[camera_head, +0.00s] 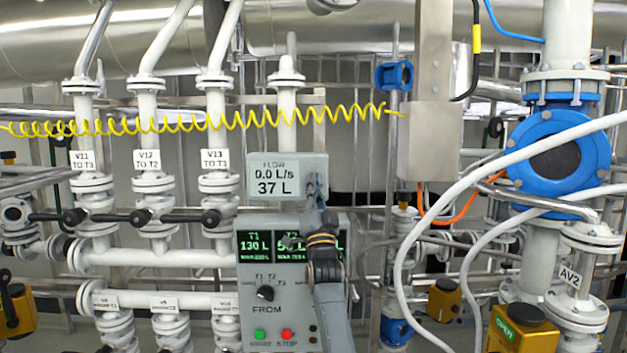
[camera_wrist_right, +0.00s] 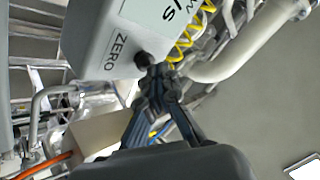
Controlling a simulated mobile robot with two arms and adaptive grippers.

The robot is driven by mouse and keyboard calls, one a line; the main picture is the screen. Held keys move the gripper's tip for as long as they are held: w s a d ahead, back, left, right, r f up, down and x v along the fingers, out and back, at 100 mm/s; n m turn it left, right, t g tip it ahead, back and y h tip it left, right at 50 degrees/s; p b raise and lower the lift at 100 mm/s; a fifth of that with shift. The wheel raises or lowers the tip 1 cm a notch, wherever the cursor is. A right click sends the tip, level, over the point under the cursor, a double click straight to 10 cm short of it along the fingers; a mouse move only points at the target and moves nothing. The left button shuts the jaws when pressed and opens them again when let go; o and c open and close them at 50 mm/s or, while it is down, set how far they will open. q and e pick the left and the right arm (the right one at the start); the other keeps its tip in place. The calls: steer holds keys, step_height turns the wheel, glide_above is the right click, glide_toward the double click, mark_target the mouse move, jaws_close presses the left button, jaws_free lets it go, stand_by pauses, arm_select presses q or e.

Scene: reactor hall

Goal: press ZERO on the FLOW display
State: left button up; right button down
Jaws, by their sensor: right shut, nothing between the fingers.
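The FLOW display (camera_head: 273,177) is a grey box on a pipe, reading 0.0 L/s and 37 L. In the right wrist view its grey casing (camera_wrist_right: 95,40) carries the label ZERO (camera_wrist_right: 117,53), with a dark round button (camera_wrist_right: 143,59) beside it. My right gripper (camera_head: 315,190) is shut and empty, in front of the display's lower right corner. In the right wrist view its closed fingertips (camera_wrist_right: 150,70) are right at the button; I cannot tell whether they touch it. In the head view the gripper covers the button. My left gripper is not in view.
Below the display is a grey control panel (camera_head: 250,313) with T1 and T2 readouts, a FROM knob (camera_head: 265,293), and green and red buttons. My right arm partly covers it. A yellow coiled hose (camera_head: 180,121) runs above. White hoses (camera_head: 425,225) hang to the right.

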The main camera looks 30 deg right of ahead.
steer(key=shift+w+d, duration=0.25)
stand_by(0.4)
steer(key=shift+s+a, duration=0.5)
steer(key=shift+s, duration=0.25)
steer(key=s+a, duration=0.1)
steer(key=s+p, duration=0.1)
steer(key=s, duration=0.1)
steer(key=s+a, duration=0.1)
steer(key=shift+s+a, duration=0.15)
steer(key=shift+a, duration=0.15)
stand_by(0.3)
stand_by(0.4)
